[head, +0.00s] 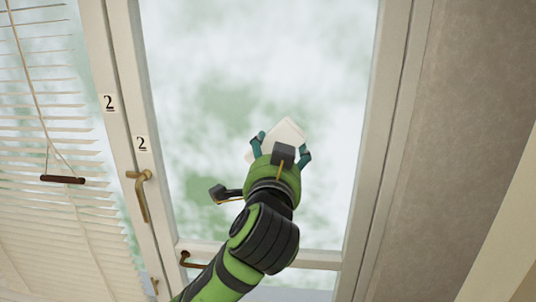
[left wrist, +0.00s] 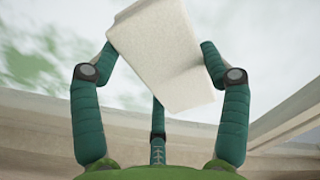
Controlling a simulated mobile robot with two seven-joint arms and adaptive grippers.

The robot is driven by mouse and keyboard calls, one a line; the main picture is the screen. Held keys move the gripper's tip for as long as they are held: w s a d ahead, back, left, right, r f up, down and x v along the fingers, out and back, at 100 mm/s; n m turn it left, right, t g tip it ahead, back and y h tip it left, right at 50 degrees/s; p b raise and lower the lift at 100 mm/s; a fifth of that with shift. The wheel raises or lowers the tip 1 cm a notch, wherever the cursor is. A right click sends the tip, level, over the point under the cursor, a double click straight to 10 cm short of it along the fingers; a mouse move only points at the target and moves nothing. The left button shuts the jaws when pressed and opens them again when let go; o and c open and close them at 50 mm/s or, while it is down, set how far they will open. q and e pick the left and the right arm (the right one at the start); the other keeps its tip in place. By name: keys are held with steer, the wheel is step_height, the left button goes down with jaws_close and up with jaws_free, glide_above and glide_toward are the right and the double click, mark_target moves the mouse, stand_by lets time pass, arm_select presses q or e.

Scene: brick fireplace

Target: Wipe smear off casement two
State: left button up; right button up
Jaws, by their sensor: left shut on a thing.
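The casement labelled 2 has a pale frame (head: 137,110) around a tall glass pane (head: 300,50). White and green blotches show through or on the pane; I cannot tell a smear apart from them. My left gripper (head: 281,148) is in front of the pane, right of its middle, shut on a white block-like cloth or sponge (head: 287,131). In the left wrist view the white sponge (left wrist: 165,50) sits tilted between the fingers of the gripper (left wrist: 160,55). I cannot tell whether the sponge touches the glass. My right gripper is not in view.
A brass handle (head: 143,192) sticks out from the frame on the left. A stay (head: 190,261) sits at the lower rail. A slatted blind (head: 50,130) with a cord and toggle (head: 62,179) hangs at left. A grey wall (head: 465,110) is on the right.

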arm_select(q)
steer(key=shift+s, duration=0.1)
steer(key=shift+s+a, duration=0.15)
steer(key=shift+s, duration=2.65)
steer(key=s, duration=0.3)
steer(key=shift+f, duration=0.1)
